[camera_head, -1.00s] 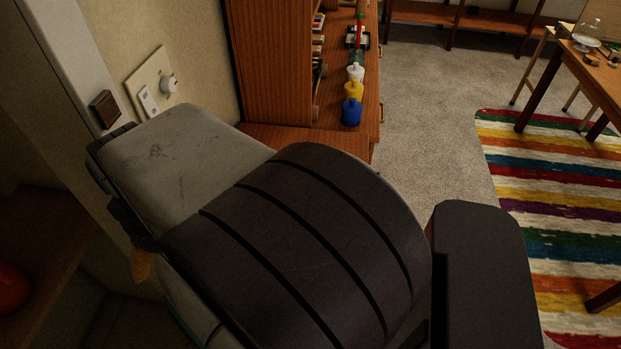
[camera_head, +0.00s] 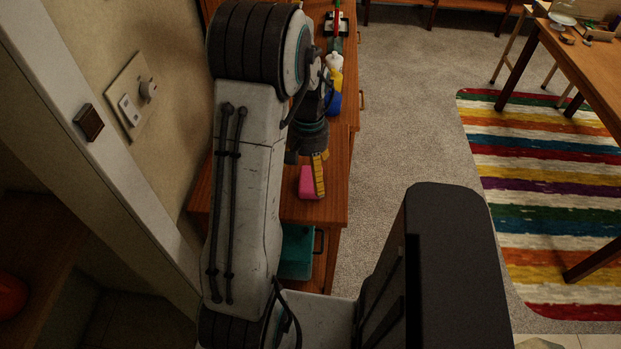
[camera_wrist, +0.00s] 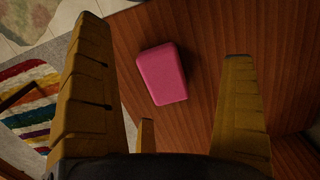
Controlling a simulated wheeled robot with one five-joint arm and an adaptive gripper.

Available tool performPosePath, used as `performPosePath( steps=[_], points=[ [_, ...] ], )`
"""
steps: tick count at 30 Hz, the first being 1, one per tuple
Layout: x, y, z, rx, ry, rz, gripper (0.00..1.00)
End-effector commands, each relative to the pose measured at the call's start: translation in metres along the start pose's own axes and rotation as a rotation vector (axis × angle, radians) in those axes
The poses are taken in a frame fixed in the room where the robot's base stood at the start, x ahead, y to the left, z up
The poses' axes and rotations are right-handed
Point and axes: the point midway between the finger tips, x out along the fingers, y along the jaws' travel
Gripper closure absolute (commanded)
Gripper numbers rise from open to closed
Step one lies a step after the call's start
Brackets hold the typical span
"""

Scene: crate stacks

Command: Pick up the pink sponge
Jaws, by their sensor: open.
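The pink sponge (camera_head: 309,184) lies on the wooden cabinet top, near its front end in the head view. In the wrist view the sponge (camera_wrist: 162,74) is a pink block on bare wood, beyond and between my yellow fingers. My gripper (camera_wrist: 165,75) is open and empty, and it appears to be above the sponge. In the head view my gripper (camera_head: 318,172) shows a yellow finger beside the sponge's right side; the rest is hidden behind my arm.
The cabinet top (camera_head: 330,208) carries a white bottle (camera_head: 334,62), a yellow one (camera_head: 336,79) and a blue one (camera_head: 334,103) farther back. A teal bin (camera_head: 297,252) sits below the top. A wall with a switch plate (camera_head: 131,100) stands left; open carpet lies right.

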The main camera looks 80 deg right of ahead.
Motion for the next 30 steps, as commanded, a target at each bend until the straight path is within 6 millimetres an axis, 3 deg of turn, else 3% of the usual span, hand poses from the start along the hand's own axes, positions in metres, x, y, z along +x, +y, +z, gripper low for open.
performPosePath(
  steps=[3,7,17,30],
  points=[
    [0.0,0.016,-0.025,-0.007,0.043,0.003,0.0],
    [-0.001,0.019,-0.04,-0.048,0.079,0.011,0.0],
    [0.021,0.019,-0.043,-0.065,0.086,0.013,0.0],
    [0.065,0.018,-0.044,-0.064,0.088,0.013,0.0]
  ],
)
